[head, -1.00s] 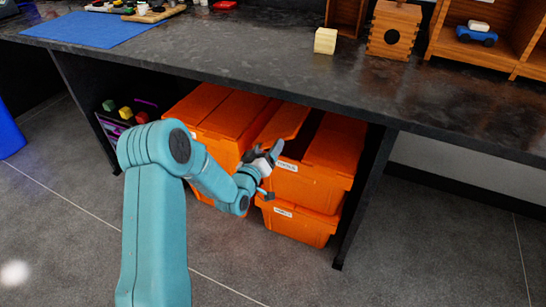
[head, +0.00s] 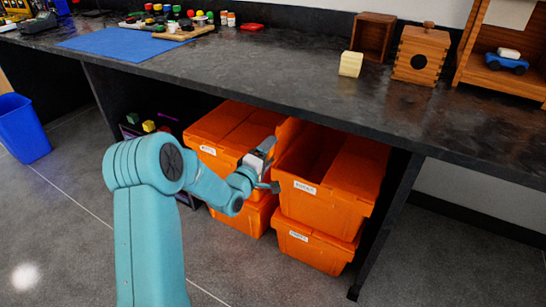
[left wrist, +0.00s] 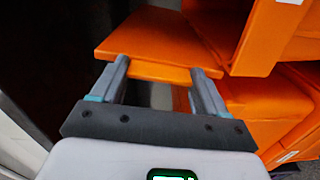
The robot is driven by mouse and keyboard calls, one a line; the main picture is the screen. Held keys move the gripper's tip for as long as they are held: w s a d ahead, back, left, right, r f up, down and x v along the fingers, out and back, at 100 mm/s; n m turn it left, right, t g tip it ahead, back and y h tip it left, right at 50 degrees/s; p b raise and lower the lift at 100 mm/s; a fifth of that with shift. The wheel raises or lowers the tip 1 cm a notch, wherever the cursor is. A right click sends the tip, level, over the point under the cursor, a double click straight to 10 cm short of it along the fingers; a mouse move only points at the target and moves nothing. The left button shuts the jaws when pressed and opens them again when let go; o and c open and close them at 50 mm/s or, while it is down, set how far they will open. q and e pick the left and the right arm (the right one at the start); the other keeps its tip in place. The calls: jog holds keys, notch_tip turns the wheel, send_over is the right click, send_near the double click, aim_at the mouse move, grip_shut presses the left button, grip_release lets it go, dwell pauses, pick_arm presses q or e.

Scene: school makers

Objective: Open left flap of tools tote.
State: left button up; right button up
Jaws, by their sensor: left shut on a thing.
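The tools tote (head: 320,205) is the upper orange tote on the right under the bench, with a white label on its front. Its left flap (head: 288,131) stands raised at the left side, and the dark-orange inside shows through the gap. Its right flap (head: 357,172) lies closed. My left gripper (head: 268,153) is at the raised flap, at the tote's front left. In the left wrist view the flap (left wrist: 160,38) reaches between the fingers of my left gripper (left wrist: 160,68), which is shut on its edge. My right gripper is not in view.
Another orange tote (head: 232,128) with closed flaps stands close on the left. A lower orange tote (head: 315,250) supports the tools tote. The dark bench top (head: 300,95) overhangs them, and a bench leg (head: 385,225) stands at right. The floor in front is clear.

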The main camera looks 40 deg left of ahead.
pick_arm(q)
jog(key=shift+s+a+r+n, duration=0.1)
jog(key=shift+a+n, duration=0.4)
jog(key=shift+n, duration=0.1)
jog(key=o, duration=1.5)
jog(key=shift+s, duration=0.1)
jog(key=p+v, duration=0.3)
jog(key=v, duration=1.3)
jog(key=shift+s, duration=0.1)
